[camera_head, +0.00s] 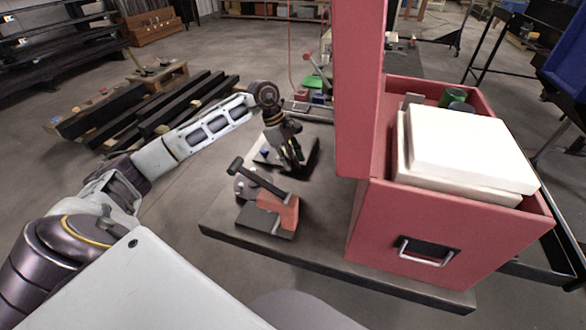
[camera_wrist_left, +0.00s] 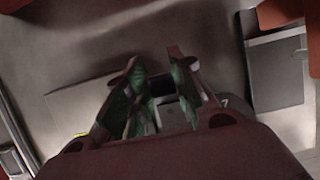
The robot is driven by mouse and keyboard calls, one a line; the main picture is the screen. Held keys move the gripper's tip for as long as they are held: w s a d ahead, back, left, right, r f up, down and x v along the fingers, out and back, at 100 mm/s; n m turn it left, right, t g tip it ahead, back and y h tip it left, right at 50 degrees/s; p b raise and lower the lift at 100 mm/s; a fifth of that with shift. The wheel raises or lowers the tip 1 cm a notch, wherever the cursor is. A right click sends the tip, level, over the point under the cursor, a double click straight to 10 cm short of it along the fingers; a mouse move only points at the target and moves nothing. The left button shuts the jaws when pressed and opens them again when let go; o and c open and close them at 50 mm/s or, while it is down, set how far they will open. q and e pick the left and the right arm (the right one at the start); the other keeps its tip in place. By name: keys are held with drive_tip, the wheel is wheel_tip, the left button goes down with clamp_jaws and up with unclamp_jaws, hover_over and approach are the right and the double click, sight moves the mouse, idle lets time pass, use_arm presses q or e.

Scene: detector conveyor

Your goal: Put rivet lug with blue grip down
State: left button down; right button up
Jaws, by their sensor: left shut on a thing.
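My left gripper (camera_head: 296,158) reaches over the table from the left and points down at a dark flat plate (camera_head: 312,145) with a pale part on it. In the left wrist view its fingers (camera_wrist_left: 160,78) stand close around a small grey piece (camera_wrist_left: 172,116), which looks like the rivet lug. The fingers hide much of it, and its blue grip does not show clearly there. A small blue spot (camera_head: 264,153) shows just left of the fingers in the head view; I cannot tell whether it belongs to the held piece. My right gripper is not in view.
A dark clamp-like tool with a red block (camera_head: 283,208) stands at the front left of the dark table (camera_head: 325,255). A red cabinet (camera_head: 385,232) with white slabs (camera_head: 470,147) and a tall red post (camera_head: 358,85) fills the right side. Bare tabletop lies between tool and cabinet.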

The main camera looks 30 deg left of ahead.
use_arm(q)
wheel_tip(320, 180, up, 2)
drive_tip(key=shift+r, duration=0.9)
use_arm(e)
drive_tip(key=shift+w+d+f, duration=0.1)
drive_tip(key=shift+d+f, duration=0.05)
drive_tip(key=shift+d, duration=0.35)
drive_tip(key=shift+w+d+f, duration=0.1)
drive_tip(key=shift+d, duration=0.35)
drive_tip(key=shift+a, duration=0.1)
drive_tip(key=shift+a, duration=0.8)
use_arm(q)
drive_tip(key=shift+r, duration=0.1)
